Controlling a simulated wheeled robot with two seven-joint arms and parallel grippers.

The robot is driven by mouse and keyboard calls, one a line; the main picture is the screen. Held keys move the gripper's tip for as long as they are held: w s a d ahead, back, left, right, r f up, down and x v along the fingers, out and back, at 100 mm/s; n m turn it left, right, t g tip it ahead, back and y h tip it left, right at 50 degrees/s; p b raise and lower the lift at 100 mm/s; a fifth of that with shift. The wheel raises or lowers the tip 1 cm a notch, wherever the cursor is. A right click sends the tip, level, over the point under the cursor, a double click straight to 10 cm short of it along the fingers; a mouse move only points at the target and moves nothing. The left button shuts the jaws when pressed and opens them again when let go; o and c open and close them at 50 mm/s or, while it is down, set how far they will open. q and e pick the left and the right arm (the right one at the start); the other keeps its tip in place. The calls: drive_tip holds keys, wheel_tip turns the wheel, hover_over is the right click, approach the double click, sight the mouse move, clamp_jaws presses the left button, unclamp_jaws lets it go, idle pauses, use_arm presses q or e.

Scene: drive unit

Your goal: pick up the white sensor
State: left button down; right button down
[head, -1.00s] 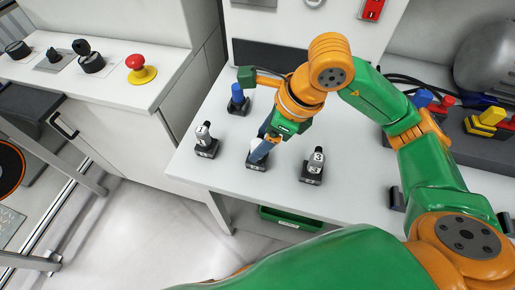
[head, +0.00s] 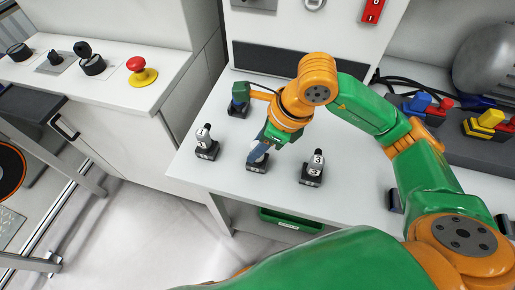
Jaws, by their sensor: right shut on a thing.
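The white sensor (head: 254,158) stands in a small dark holder (head: 257,167) on the white table, in the middle of the front row. My right gripper (head: 262,151) points down at it and is shut on it; its fingers hide most of the sensor. The sensor is still at its holder; I cannot tell whether it is lifted at all. My left gripper is not in view.
Grey numbered pieces stand in holders to the left (head: 204,139) and right (head: 315,162) of the gripper. A blue piece (head: 238,104) stands behind, close to my wrist. Coloured connectors (head: 487,120) are at the right. A red mushroom button (head: 138,66) is on the left cabinet.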

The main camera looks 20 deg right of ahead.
wheel_tip(320, 180, up, 3)
drive_tip(key=shift+w+b, duration=0.1)
drive_tip(key=shift+b, duration=0.55)
drive_tip(key=s+d+r, duration=0.3)
drive_tip(key=s+r, duration=0.7)
drive_tip(key=s, duration=0.3)
drive_tip(key=shift+s+d+b, duration=0.3)
drive_tip(key=shift+s+b, duration=0.05)
drive_tip(key=shift+b, duration=0.1)
